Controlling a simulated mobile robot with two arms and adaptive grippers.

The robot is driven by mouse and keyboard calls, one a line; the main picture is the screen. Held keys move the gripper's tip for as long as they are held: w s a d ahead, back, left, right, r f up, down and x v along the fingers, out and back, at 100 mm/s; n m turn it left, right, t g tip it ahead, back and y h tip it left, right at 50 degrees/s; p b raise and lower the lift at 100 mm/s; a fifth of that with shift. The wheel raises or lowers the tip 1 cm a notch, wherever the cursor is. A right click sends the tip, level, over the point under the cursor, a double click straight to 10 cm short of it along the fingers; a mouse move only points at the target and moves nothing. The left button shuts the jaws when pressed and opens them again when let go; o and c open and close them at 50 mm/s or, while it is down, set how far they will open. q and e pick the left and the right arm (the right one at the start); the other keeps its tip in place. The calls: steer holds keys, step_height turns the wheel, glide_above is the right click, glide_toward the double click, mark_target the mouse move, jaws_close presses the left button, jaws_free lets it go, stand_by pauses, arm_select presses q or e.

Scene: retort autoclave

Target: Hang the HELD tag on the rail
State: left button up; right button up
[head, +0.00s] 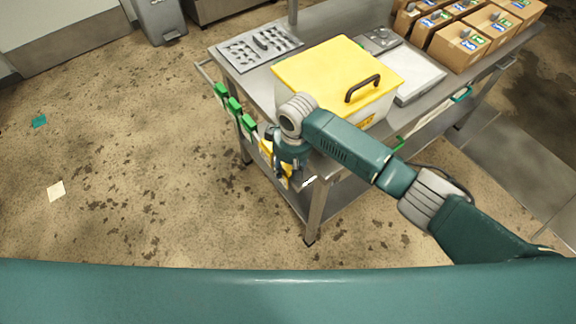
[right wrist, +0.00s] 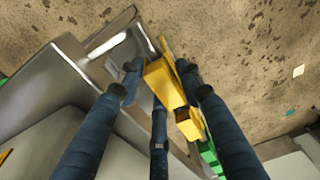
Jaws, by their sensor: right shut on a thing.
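My right gripper (head: 284,174) is at the near left corner of the steel cart, shut on a yellow tag. In the right wrist view this yellow tag (right wrist: 164,84) sits between the fingertips of the gripper (right wrist: 158,76). The rail (head: 208,78) runs along the cart's left end. Several green tags (head: 235,106) hang on it, and another yellow piece (head: 266,147) shows beside them, close to my gripper. In the right wrist view the second yellow piece (right wrist: 188,123) lies just past the held tag. No lettering is readable. Whether the held tag touches the rail is hidden. My left gripper is not in view.
On the cart stand a white box with a yellow lid (head: 325,70), a grey perforated tray (head: 258,47), a scale-like plate (head: 418,80) and several cardboard boxes (head: 460,45). A bin (head: 160,18) stands far back. The floor left of the cart is clear apart from small scraps.

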steer(key=o, duration=1)
steer(key=r, duration=0.8)
steer(key=s+d+r, duration=0.1)
steer(key=r, duration=0.2)
steer(key=shift+r, duration=0.4)
